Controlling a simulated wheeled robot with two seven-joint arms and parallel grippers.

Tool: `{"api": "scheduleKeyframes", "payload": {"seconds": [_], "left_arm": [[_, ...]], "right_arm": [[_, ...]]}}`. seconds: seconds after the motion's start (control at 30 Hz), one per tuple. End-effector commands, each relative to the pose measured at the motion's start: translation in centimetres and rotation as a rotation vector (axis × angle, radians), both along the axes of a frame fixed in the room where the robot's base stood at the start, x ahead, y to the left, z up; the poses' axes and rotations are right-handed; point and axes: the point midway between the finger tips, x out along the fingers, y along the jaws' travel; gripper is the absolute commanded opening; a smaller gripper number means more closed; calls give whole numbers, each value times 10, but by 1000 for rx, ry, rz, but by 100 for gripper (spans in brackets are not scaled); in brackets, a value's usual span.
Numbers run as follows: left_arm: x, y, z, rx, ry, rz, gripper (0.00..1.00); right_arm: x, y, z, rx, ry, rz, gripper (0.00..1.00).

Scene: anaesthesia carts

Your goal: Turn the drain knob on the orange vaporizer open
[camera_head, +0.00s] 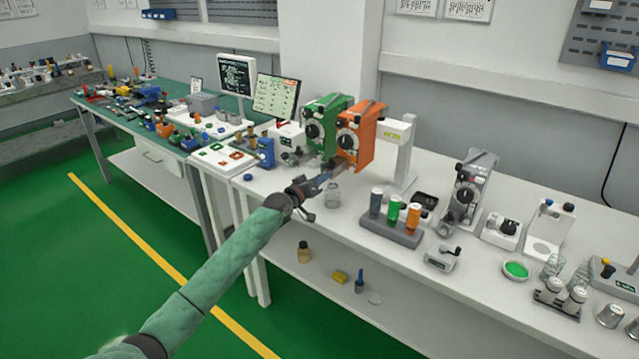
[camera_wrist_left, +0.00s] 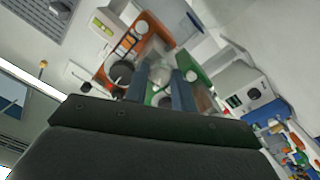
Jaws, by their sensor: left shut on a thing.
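The orange vaporizer (camera_head: 357,139) stands upright on the white bench, with a dark round dial (camera_head: 347,138) on its front. It also shows tilted at the top of the left wrist view (camera_wrist_left: 148,36). My left gripper (camera_head: 326,177) is at the low front of the orange vaporizer, its two fingers pointing at it. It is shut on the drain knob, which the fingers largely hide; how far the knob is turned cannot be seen. In the wrist view the fingers (camera_wrist_left: 160,92) stand either side of a small pale part. My right gripper is not in view.
A green vaporizer (camera_head: 323,128) stands close on the left. A rack of coloured bottles (camera_head: 391,231) and a white stand (camera_head: 404,155) are to the right. A grey vaporizer (camera_head: 470,190) stands farther right.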

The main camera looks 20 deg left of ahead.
Motion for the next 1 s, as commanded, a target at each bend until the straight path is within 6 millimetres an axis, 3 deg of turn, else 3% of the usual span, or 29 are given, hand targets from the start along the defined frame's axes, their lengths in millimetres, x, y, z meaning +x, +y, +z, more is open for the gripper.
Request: {"api": "scheduleKeyframes", "payload": {"seconds": [0.2, 0.47, 0.83, 1.0], "left_arm": [[0, 1, -1, -194, 69, -8, 3], [0, 1, -1, -427, 154, -18, 3], [1, 1, -1, -750, 271, -32, 3], [1, 2, -1, -872, 317, -37, 3]], "right_arm": [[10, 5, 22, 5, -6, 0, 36], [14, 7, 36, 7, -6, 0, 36], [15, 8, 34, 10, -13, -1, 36], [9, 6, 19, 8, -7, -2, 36]]}}
